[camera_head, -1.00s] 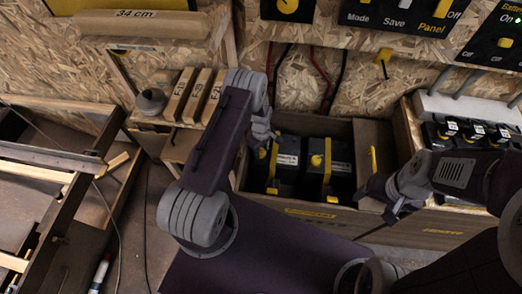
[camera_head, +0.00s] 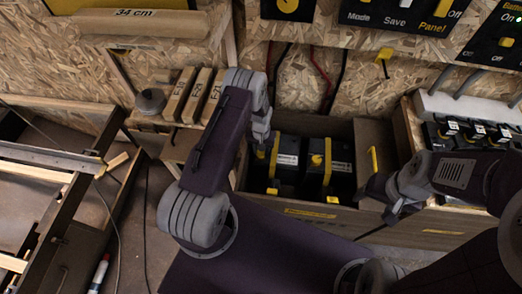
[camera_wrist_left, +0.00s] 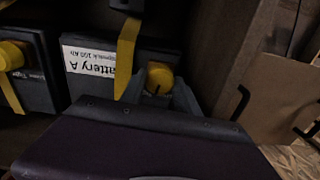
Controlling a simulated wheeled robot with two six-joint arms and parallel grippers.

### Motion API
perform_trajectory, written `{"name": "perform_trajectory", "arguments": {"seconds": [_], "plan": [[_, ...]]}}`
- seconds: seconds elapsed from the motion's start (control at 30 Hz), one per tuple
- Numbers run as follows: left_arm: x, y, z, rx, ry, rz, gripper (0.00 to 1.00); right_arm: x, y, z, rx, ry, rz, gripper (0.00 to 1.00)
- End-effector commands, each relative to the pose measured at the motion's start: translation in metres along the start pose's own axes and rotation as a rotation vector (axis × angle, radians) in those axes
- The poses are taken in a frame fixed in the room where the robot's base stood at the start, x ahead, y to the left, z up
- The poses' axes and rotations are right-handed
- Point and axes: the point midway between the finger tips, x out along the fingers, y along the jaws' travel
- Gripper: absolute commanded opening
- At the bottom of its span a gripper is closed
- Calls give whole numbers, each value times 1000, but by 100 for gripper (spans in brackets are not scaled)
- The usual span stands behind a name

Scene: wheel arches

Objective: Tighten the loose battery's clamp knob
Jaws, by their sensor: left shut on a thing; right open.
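Battery A (camera_wrist_left: 95,60), a dark box with a white label and a yellow strap (camera_wrist_left: 127,55), sits in a wooden bin (camera_head: 300,222). It is the left battery (camera_head: 287,172) in the head view. My left gripper (camera_wrist_left: 158,82) is shut on its yellow clamp knob (camera_wrist_left: 160,76), with one grey finger on either side. In the head view my left gripper (camera_head: 262,143) mostly hides this knob. A second battery (camera_head: 338,172) stands to the right, with its own yellow knob (camera_head: 317,160) untouched. My right gripper (camera_head: 388,205) is open and empty near the bin's right front edge.
A panel with switches (camera_head: 400,15) hangs above the bin on a chipboard wall. Red and black cables run down behind the batteries. A shelf with labelled wooden blocks (camera_head: 190,98) and a grey weight (camera_head: 151,101) stands left. More dark devices (camera_head: 475,133) are at right.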

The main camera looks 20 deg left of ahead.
Motion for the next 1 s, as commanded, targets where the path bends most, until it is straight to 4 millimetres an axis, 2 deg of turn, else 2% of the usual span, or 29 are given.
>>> {"name": "perform_trajectory", "arguments": {"seconds": [0.6, 1.0], "plan": [[0, 0, 0, 566, 1, 0, 0, 1, 0, 0, 0, 0, 0, 72], [0, 0, 0, 802, 1, 0, 0, 2, 0, 0, 0, 0, 0, 72]]}}
